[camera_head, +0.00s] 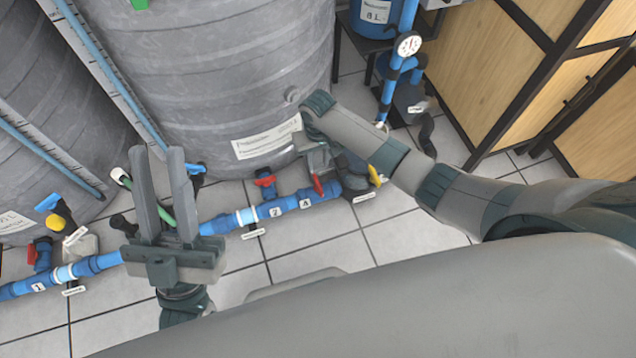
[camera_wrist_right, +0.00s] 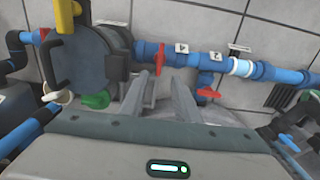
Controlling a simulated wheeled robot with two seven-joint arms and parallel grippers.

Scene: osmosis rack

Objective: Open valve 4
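The label 4 (camera_head: 306,204) is on the blue pipe (camera_head: 328,193) on the floor, and it also shows in the right wrist view (camera_wrist_right: 182,48). Beside it is a valve with a red handle (camera_head: 318,186), which appears to lie across the pipe; the handle also shows in the right wrist view (camera_wrist_right: 160,58). My right gripper (camera_wrist_right: 162,82) is open, its fingertips close to this handle, one on either side in the picture. I cannot tell whether they touch it. In the head view my right arm partly hides that gripper. My left gripper (camera_head: 159,152) is open and empty, pointing up.
A second red-handled valve (camera_head: 265,180) sits near label 2. A black round housing with a yellow handle (camera_head: 374,176) is right of valve 4. Large grey tanks (camera_head: 215,70) stand behind the pipe. Tiled floor (camera_head: 330,250) in front is clear.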

